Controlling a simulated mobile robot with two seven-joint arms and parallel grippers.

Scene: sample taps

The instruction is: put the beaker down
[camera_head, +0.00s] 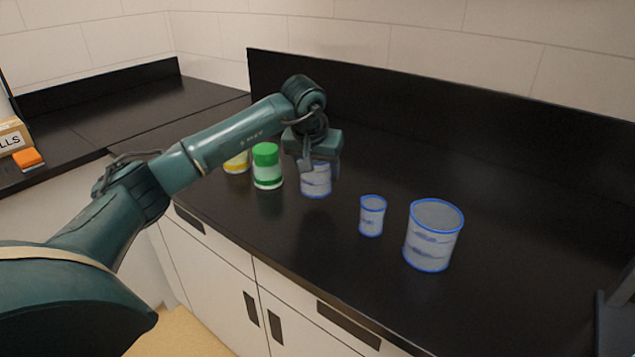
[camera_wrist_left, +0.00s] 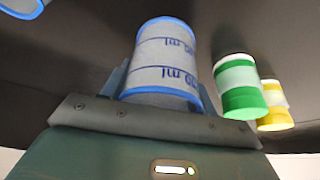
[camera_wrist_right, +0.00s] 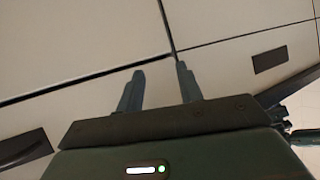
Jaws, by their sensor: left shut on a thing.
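A beaker with blue rims (camera_head: 316,184) is upright in my left gripper (camera_head: 318,166), towards the back middle of the black counter. The left gripper comes from above and is shut on the beaker; its fingers hide the upper part in the head view. In the left wrist view the beaker (camera_wrist_left: 165,58) sits between the fingers, with printed "ml" marks. I cannot tell whether its base touches the counter. My right gripper (camera_wrist_right: 158,80) is open and empty in front of the pale cabinet fronts, and is not in the head view.
A green-lidded jar (camera_head: 267,168) stands just left of the beaker, with a yellow-lidded jar (camera_head: 237,163) beyond it. A small blue-rimmed beaker (camera_head: 372,216) and a large one (camera_head: 433,236) stand to the right.

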